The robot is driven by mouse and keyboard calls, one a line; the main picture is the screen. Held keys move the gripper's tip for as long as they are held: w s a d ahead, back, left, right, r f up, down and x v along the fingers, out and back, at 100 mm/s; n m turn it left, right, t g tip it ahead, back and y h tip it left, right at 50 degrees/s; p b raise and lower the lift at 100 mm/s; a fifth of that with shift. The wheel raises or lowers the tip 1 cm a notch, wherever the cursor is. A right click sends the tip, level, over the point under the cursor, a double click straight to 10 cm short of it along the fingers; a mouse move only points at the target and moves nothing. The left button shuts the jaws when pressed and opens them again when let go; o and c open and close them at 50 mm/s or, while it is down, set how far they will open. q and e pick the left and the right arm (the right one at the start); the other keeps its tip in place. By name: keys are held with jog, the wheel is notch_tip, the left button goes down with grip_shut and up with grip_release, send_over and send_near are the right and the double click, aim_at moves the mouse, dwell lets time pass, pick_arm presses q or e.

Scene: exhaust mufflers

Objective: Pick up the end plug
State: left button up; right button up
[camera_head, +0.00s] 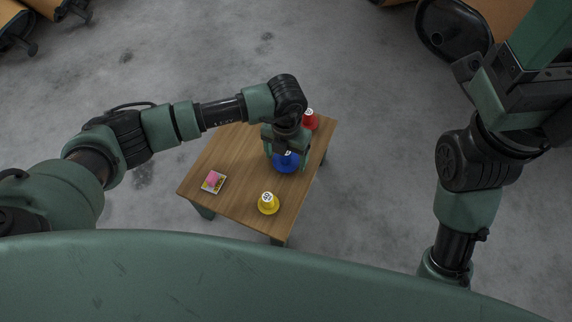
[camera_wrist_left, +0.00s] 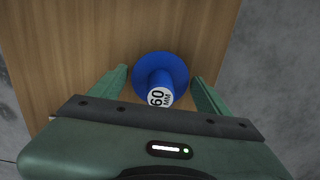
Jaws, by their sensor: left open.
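A blue end plug (camera_head: 286,164) stands on the small wooden table, with a wide round flange and a narrower stem. In the left wrist view the blue plug (camera_wrist_left: 160,70) shows a white "60 MM" label on its stem end. A yellow plug (camera_head: 268,203) and a red plug (camera_head: 310,120) stand apart on the same table. My left gripper (camera_head: 284,152) is over the blue plug; in its wrist view the open fingers (camera_wrist_left: 159,78) lie on either side of it. My right gripper (camera_head: 520,95) is raised at the upper right, its jaws unclear.
The wooden table (camera_head: 230,160) also bears a small pad with a pink object (camera_head: 213,181) near its left edge. Bare grey floor surrounds the table.

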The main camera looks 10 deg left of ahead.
pick_arm(q)
jog(key=shift+f, duration=0.3)
jog(key=c, duration=1.1)
jog(key=shift+r, duration=0.1)
